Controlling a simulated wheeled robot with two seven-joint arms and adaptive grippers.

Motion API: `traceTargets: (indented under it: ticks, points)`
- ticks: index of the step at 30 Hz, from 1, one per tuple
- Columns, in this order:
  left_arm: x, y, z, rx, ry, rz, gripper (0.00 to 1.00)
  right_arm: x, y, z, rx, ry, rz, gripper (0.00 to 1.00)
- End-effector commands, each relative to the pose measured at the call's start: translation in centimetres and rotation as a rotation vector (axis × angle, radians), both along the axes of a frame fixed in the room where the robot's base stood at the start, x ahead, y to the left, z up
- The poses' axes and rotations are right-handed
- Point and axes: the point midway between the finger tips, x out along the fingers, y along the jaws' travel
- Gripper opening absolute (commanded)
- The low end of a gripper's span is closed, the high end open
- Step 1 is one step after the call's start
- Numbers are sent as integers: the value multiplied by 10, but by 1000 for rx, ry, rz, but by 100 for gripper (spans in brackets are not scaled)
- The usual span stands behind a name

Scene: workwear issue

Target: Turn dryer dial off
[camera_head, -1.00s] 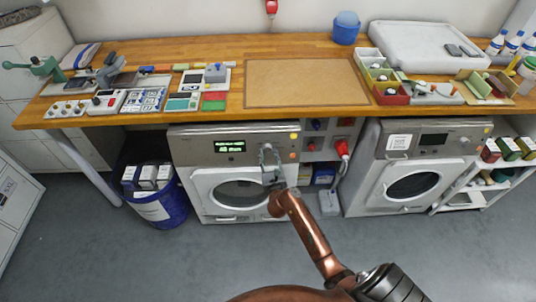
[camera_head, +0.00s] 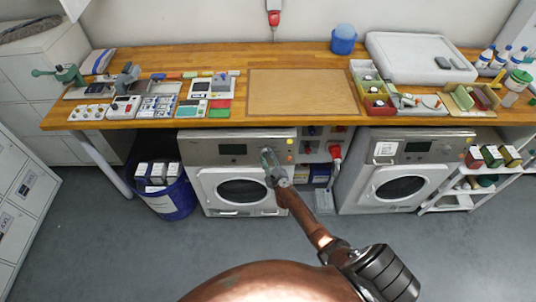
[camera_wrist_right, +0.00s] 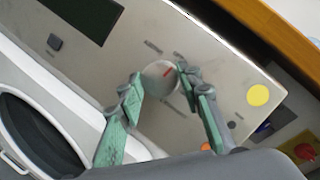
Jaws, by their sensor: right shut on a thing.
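The left dryer (camera_head: 204,150) stands under the bench, its door closed and its panel display (camera_head: 232,149) dark. In the right wrist view the display (camera_wrist_right: 82,15) is also dark. The dial (camera_wrist_right: 158,80) is a round grey knob with a red mark on its face. My right gripper (camera_head: 266,154) reaches the panel; in the wrist view its green fingers (camera_wrist_right: 160,77) are shut on the dial, one on each side. The gripper hides the dial in the head view. My left gripper is not in view.
A second dryer (camera_head: 350,180) stands to the right. A blue bin (camera_head: 175,203) with boxes is left of the left dryer. The wooden bench (camera_head: 210,62) above carries several tools, trays and a brown mat (camera_head: 305,92). A yellow button (camera_wrist_right: 258,95) sits near the dial.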

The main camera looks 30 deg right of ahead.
Motion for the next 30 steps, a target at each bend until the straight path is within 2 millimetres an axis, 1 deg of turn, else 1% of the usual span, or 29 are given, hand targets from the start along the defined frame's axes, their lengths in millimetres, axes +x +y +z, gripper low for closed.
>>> traceTargets:
  ticks: [1, 7, 23, 24, 30]
  points:
    - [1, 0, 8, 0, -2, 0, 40, 2, 2, 5, -17, 10, 10, 9]
    - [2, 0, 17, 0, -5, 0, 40, 2, 2, 3, -70, 40, 29, 9]
    - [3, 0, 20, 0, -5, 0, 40, 2, 2, 1, -89, 53, 37, 9]
    - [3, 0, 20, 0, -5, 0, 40, 2, 2, 1, -89, 53, 37, 35]
    - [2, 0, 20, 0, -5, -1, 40, 1, 1, 1, -89, 54, 34, 49]
